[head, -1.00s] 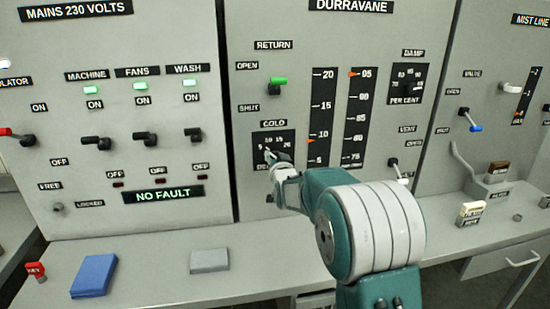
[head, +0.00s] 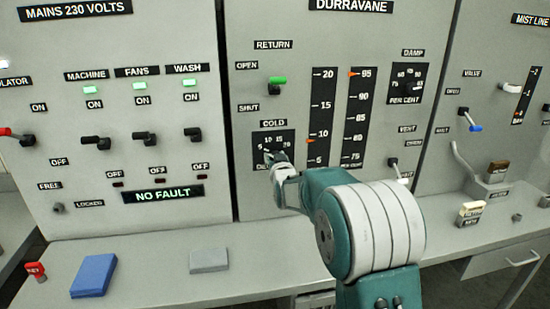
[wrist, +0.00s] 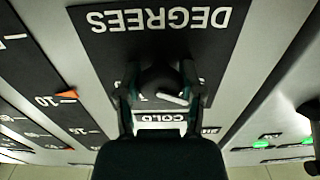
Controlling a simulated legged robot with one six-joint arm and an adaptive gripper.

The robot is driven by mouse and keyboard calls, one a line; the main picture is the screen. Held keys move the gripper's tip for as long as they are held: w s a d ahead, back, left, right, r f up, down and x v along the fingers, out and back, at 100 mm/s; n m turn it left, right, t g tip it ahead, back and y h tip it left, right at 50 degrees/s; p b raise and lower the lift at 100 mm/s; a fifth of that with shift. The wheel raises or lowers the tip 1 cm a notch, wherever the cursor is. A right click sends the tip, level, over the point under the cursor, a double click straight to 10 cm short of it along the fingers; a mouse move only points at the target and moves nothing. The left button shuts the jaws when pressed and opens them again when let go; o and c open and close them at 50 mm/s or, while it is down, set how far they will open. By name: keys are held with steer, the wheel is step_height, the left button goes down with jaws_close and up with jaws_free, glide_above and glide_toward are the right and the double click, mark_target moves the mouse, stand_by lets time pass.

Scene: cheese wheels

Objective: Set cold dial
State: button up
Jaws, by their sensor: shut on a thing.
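The cold dial is a dark knob on a black scale plate (head: 264,141) marked 5, 10, 15, 20, under a "COLD" label (head: 273,124) on the middle panel. The word "DEGREES" (wrist: 158,18) shows upside down in that view. The exact pointer reading cannot be told.
A strip scale (head: 320,115) right of the dial has an orange marker near 10. A green-tipped return lever (head: 278,82) is above the dial. A vent lever (head: 396,168) is to the right. A blue block (head: 94,276) and a grey block (head: 209,260) lie on the ledge below.

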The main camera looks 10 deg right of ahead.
steer(key=o, duration=1.2)
steer(key=shift+a+f, duration=0.1)
steer(key=shift+f, duration=0.15)
steer(key=shift+c, duration=0.2)
steer(key=shift+r, duration=0.1)
steer(key=s, duration=1.2)
steer(key=shift+w, duration=0.1)
